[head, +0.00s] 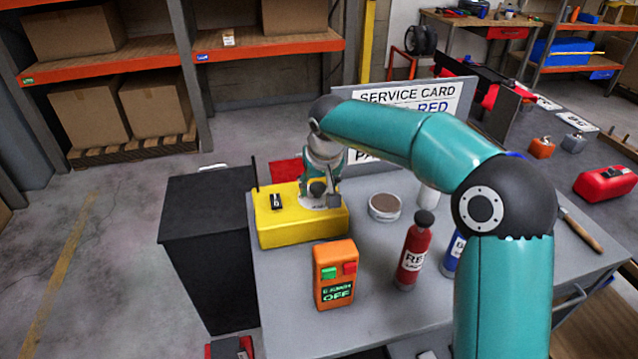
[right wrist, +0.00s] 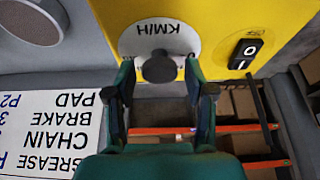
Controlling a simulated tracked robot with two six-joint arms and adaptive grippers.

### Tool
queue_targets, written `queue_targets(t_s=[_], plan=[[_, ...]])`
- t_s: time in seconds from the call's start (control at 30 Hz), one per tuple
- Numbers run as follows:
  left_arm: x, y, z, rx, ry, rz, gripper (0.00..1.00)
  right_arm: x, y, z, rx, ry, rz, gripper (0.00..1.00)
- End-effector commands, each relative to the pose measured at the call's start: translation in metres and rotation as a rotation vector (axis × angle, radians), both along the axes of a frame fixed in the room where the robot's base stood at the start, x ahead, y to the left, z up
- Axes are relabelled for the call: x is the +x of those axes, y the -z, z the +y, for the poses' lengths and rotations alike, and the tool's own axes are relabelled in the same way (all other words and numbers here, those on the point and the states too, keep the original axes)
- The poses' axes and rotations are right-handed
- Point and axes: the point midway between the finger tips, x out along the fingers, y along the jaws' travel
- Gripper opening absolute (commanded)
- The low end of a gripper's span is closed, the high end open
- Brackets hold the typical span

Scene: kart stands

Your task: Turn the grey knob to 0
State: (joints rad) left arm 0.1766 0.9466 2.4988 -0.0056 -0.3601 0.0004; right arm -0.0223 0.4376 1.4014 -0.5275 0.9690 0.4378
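The yellow box (head: 300,228) stands on the left part of the grey table, with a white dial plate marked KM/H on its top. In the right wrist view the round grey knob (right wrist: 158,68) sits on this dial (right wrist: 160,36). My right gripper (head: 322,190) reaches down over the dial. Its two fingers are apart, one on each side of the knob, with a visible gap on both sides. The dial's numbers and the knob's pointing direction cannot be read. My left gripper is not in view.
A black rocker switch (head: 276,202) is on the box's left part. An orange control box (head: 335,276) reading OFF, a red bottle (head: 414,252), a blue bottle (head: 452,256) and a round tin (head: 384,207) stand nearby. A service card board (head: 400,95) stands behind.

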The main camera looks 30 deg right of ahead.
Motion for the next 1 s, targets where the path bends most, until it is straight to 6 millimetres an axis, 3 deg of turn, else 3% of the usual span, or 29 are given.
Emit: queue_targets(t_s=[0.47,1.0], plan=[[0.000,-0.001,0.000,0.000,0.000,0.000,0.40,-0.002,-0.010,0.000,-0.001,0.001,-0.006,0.63],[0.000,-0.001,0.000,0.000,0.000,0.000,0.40,-0.037,-0.097,0.010,0.000,0.001,-0.005,0.63]])
